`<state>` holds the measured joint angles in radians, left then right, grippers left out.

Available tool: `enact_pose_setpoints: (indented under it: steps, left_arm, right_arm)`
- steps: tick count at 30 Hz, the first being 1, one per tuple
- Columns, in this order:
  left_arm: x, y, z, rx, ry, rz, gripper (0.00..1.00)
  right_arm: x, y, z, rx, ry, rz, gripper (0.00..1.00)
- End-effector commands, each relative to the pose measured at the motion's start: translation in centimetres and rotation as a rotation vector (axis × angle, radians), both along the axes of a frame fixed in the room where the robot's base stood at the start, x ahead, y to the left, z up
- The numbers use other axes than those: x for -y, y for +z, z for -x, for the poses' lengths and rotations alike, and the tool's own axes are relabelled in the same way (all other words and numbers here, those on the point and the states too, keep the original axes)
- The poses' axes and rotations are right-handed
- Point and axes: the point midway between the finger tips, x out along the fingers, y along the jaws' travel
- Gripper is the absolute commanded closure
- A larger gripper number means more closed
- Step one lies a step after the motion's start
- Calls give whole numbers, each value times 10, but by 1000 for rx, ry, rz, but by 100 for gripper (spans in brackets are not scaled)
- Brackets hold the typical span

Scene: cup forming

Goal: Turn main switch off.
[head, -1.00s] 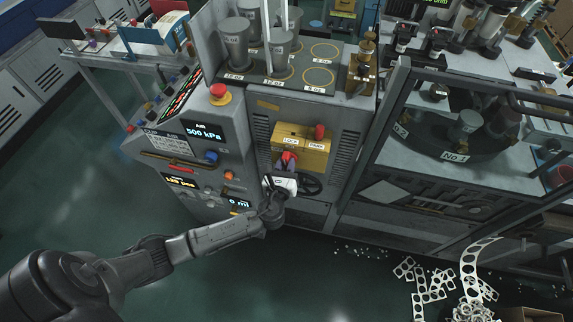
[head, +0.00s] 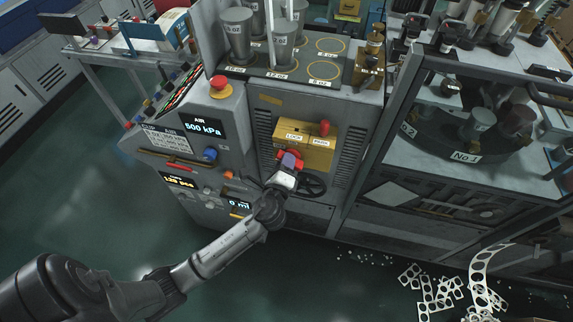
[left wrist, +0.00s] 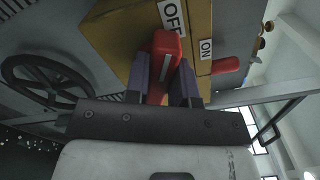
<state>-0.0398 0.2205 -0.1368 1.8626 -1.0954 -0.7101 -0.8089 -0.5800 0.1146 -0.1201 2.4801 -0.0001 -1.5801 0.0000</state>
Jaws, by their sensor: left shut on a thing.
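The main switch is a yellow box (head: 311,155) on the front of the grey machine, with a red handle (head: 296,154) at its lower left. In the left wrist view the red handle (left wrist: 167,45) lies between the two purple-grey fingers of my left gripper (left wrist: 166,85), which is shut on it. An OFF label (left wrist: 172,16) is right beside the handle's end, and an ON label (left wrist: 207,49) is farther right. In the head view my left gripper (head: 288,164) reaches the handle from below and partly hides it. My right gripper is not in view.
A red knob (head: 325,128) stands at the box's upper right. A black handwheel (head: 312,185) is just below the box, close to my left gripper. A red emergency button (head: 219,86) and displays are on the panel to the left. Metal scrap (head: 430,290) lies on the floor.

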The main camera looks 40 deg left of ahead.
Motion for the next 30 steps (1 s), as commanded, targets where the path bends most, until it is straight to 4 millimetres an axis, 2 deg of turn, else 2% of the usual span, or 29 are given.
enact_pose_setpoints:
  steps: [3, 15, 30]
  left_arm:
    - [0, -4, 0, 51, 1, 97, 100]
    - [-1, -5, 1, 178, 1, 337, 100]
    - [-1, -6, 1, 228, 0, 434, 100]
  right_arm:
    - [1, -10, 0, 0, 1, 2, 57]
    - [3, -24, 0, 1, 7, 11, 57]
    - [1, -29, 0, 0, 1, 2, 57]
